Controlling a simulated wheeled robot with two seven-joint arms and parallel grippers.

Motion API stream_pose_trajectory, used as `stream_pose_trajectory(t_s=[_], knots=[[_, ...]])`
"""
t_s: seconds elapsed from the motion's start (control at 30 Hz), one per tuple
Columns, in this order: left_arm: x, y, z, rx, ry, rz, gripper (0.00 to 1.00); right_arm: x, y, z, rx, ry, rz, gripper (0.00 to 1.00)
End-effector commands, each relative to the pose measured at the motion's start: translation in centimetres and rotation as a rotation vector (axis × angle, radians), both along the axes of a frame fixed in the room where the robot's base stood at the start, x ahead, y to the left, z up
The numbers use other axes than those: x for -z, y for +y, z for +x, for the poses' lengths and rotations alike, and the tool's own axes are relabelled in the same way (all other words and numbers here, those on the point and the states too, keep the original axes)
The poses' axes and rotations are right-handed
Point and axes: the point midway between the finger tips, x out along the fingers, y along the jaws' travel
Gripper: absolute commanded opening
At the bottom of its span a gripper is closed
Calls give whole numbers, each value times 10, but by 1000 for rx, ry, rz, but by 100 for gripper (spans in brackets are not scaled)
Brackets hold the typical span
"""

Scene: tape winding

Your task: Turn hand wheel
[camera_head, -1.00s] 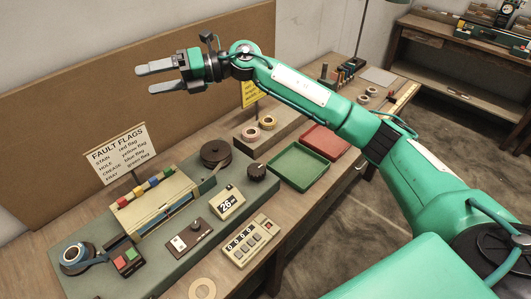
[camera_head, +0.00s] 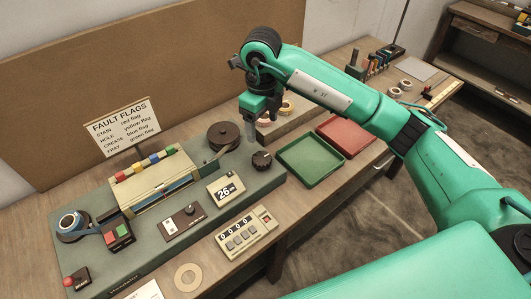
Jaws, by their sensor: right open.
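A small black round knob (camera_head: 262,160), which looks like the hand wheel, stands on the right end of the grey-green winding machine (camera_head: 150,255). A larger dark reel (camera_head: 224,137) sits to its upper left. My right gripper (camera_head: 252,138) points down just above and behind the knob, between it and the tape rolls, and looks apart from the knob. It is open and empty; its fingers overlap in this view, so the gap is hard to see. My left gripper is not in view.
A green tray (camera_head: 310,160) and a red tray (camera_head: 345,136) lie right of the machine. A counter (camera_head: 247,232) stands in front, beside a flat tape ring (camera_head: 188,277). A fault flags sign (camera_head: 123,124) stands behind. Tape rolls (camera_head: 287,107) sit behind my gripper.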

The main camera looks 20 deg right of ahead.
Motion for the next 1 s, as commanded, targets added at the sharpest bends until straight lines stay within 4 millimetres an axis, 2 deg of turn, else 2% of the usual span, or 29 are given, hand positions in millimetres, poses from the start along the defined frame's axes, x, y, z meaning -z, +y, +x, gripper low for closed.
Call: stream_pose_trajectory(t_s=[0.17,0.4,0.6,0.8,1.0], knots=[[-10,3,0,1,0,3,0,29,0,-1,0,7,1,74],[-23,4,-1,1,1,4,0,81,0,-1,0,7,2,74],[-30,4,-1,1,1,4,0,113,0,-1,0,4,3,74],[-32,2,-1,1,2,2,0,128,0,0,-1,2,4,74],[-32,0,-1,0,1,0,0,130,0,0,-2,1,4,74]])
